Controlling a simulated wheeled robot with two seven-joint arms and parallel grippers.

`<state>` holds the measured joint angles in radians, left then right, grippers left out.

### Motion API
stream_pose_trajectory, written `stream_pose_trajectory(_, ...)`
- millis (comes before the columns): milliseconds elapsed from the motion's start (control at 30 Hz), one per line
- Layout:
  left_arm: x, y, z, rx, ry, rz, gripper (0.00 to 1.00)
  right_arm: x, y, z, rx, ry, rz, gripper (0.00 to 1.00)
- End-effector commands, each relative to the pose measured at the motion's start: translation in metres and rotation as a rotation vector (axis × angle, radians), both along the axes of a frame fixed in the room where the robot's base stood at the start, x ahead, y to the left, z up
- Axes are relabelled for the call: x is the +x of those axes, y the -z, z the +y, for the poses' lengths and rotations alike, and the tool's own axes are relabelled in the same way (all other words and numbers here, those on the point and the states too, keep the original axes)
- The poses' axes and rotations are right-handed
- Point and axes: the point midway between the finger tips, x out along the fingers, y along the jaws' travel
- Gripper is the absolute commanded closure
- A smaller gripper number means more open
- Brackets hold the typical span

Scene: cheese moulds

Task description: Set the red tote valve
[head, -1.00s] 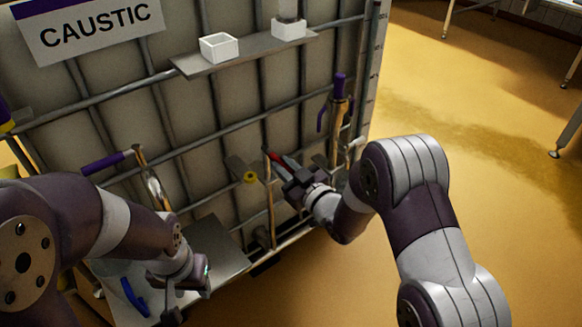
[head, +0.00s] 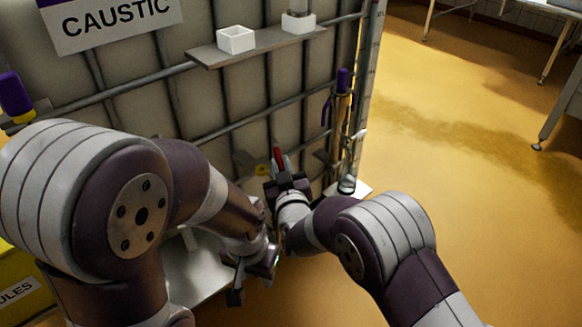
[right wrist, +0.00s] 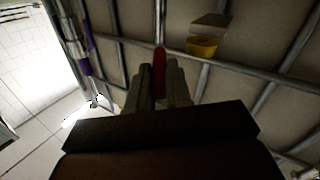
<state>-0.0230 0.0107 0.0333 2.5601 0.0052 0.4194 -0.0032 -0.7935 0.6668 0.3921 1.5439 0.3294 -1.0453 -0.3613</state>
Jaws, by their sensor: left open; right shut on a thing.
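A caged tote (head: 150,80) labelled CAUSTIC stands in front of me. The red valve handle (head: 279,158) is at the tote's lower middle in the head view. My right gripper (head: 276,180) is shut on the red handle; in the right wrist view the red handle (right wrist: 159,68) stands up between its fingers (right wrist: 160,90). The valve's body is hidden. My left gripper (head: 248,284) is open, low and to the left of my right gripper, near a pale shelf, and seems to hold nothing.
A shelf (head: 265,46) on the cage carries a white open box (head: 236,39) and another white item. A purple-handled tool (head: 341,95) hangs on the cage's right. A yellow bin (head: 20,290) is at left.

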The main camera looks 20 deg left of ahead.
Motion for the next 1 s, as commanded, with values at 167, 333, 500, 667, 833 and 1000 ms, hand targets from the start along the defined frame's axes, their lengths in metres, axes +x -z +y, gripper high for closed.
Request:
stream_pose_trajectory(167,0.0001,0.0000,0.0000,0.000,0.000,0.000,0.57,0.0005,-0.0003,0.0000,0.003,0.013,0.000,1.00)
stream_pose_trajectory(333,0.0001,0.0000,0.0000,0.000,0.000,0.000,0.57,0.0011,-0.0005,-0.0005,0.003,0.014,0.000,1.00)
stream_pose_trajectory(500,0.0001,-0.0001,0.0000,0.000,0.000,0.000,0.57,0.0014,-0.0010,-0.0007,0.005,0.014,0.000,0.65)
stream_pose_trajectory(667,0.0001,-0.0001,0.0000,0.000,0.000,0.000,0.57,0.0014,-0.0007,-0.0008,0.005,0.014,0.000,0.56)
stream_pose_trajectory(833,0.0001,0.0000,0.0000,0.000,0.000,0.000,0.57,0.0015,-0.0004,-0.0010,0.003,0.014,0.000,0.56)
stream_pose_trajectory(1000,0.0001,0.0010,0.0000,0.000,0.000,0.000,0.57,0.0042,-0.0003,-0.0019,0.003,0.014,-0.001,0.56)
